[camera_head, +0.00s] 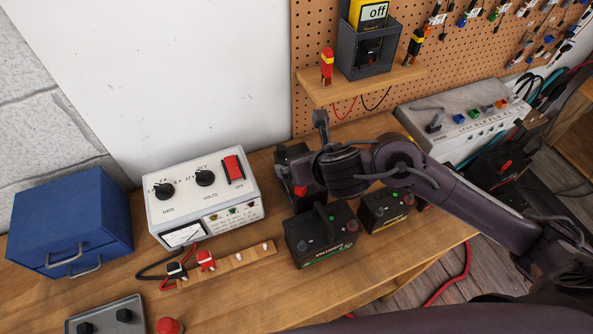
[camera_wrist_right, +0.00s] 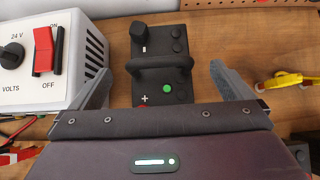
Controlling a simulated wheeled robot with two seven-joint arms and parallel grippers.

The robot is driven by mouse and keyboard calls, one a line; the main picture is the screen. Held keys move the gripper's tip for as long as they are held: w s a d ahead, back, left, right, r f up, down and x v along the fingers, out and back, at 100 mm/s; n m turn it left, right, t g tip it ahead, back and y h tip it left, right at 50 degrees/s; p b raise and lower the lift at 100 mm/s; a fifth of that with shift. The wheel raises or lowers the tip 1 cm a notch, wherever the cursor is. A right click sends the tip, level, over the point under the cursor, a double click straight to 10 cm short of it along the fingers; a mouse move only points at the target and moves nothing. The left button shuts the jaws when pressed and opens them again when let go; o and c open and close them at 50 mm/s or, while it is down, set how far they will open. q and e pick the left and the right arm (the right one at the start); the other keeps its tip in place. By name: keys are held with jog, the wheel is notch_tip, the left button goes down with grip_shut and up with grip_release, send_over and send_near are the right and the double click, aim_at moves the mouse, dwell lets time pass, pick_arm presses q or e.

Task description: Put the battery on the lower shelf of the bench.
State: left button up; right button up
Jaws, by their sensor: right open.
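A black battery (camera_wrist_right: 158,55) with a carry handle, a plus and a minus mark and a green dot stands on the wooden bench top (camera_head: 235,300), right of the charger. In the head view that battery (camera_head: 291,158) is partly hidden by my right arm. My right gripper (camera_wrist_right: 160,67) is open, its fingers to either side of the battery in the wrist view; I cannot tell whether they reach down around it. Another black battery (camera_head: 320,236) with a green-lettered label and a smaller one (camera_head: 386,209) with a yellow label stand nearer. The lower shelf is not clearly visible. My left gripper is not in view.
A white charger (camera_head: 205,195) with a red switch stands close left of the battery. A blue drawer box (camera_head: 70,220) is far left. A wooden strip (camera_head: 225,266) holds clamps in front. A pegboard shelf (camera_head: 350,84) overhangs the back. A grey tester (camera_head: 460,120) is at right.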

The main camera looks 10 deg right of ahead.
jog(key=x, duration=0.2)
jog(key=shift+f, duration=0.35)
jog(key=x, duration=0.2)
jog(key=shift+w+a+f+b, duration=0.1)
jog(key=shift+w+f+b, duration=0.05)
jog(key=shift+w+b, duration=0.2)
jog(key=shift+w+f, duration=0.25)
jog(key=shift+w, duration=0.05)
jog(key=c, duration=1.9)
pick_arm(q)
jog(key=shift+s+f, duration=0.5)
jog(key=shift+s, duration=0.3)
pick_arm(e)
jog(key=shift+w+r, duration=0.2)
jog(key=shift+r, duration=0.1)
jog(key=shift+c, duration=0.6)
jog(key=shift+r, duration=0.1)
